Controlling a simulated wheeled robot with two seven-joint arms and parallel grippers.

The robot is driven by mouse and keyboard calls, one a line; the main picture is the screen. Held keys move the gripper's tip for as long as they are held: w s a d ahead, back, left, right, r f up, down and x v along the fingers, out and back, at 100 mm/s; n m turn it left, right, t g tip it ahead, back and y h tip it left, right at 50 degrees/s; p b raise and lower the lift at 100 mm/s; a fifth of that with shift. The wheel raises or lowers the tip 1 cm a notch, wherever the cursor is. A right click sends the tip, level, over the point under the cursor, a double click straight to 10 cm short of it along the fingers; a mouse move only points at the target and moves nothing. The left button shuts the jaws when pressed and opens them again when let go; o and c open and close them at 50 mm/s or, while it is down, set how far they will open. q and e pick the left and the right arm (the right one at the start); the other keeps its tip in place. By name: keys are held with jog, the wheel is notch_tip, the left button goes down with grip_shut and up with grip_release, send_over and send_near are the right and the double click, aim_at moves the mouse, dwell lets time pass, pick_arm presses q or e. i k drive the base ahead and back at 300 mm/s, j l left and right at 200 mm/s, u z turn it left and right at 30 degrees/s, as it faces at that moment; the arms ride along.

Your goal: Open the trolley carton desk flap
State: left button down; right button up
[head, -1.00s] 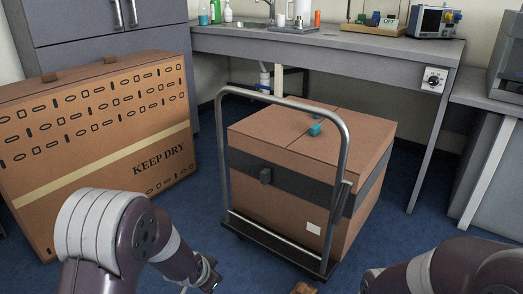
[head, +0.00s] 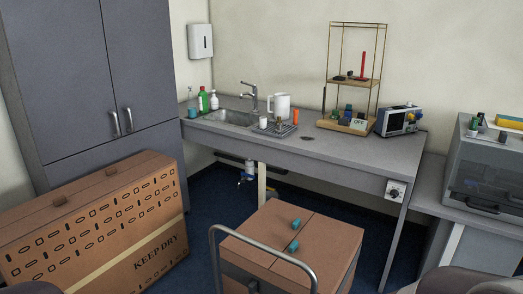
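The brown carton (head: 325,238) stands on the trolley in front of the desk, its lower part cut off by the bottom edge. Its top looks closed, with a seam running across it between the flaps. Two small teal tabs sit on the top, a far tab (head: 295,224) and a near tab (head: 293,245), close to the seam. The trolley's grey tube handle (head: 283,256) arches in front of the carton. Neither gripper is in view. Only dark, rounded pieces of my arms show at the bottom left and bottom right corners.
A large KEEP DRY carton (head: 100,225) stands at the left before a grey cabinet (head: 80,75). The desk (head: 330,150) behind carries a sink, bottles, a rack (head: 352,75) and an instrument (head: 398,120). A clear-fronted box (head: 490,165) stands at the right.

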aim_at(326, 244)
jog(key=i+l+z, duration=0.15)
jog(key=i+l, duration=0.15)
jog(key=l, duration=0.3)
jog(key=i+l+z, duration=0.15)
jog(key=i+l, duration=0.2)
jog(key=l, duration=0.15)
jog(key=i+l+z, duration=0.15)
jog(key=i+l, duration=0.2)
jog(key=l, duration=0.15)
jog(key=i+z, duration=0.25)
jog(key=i, duration=0.55)
jog(key=j, duration=0.1)
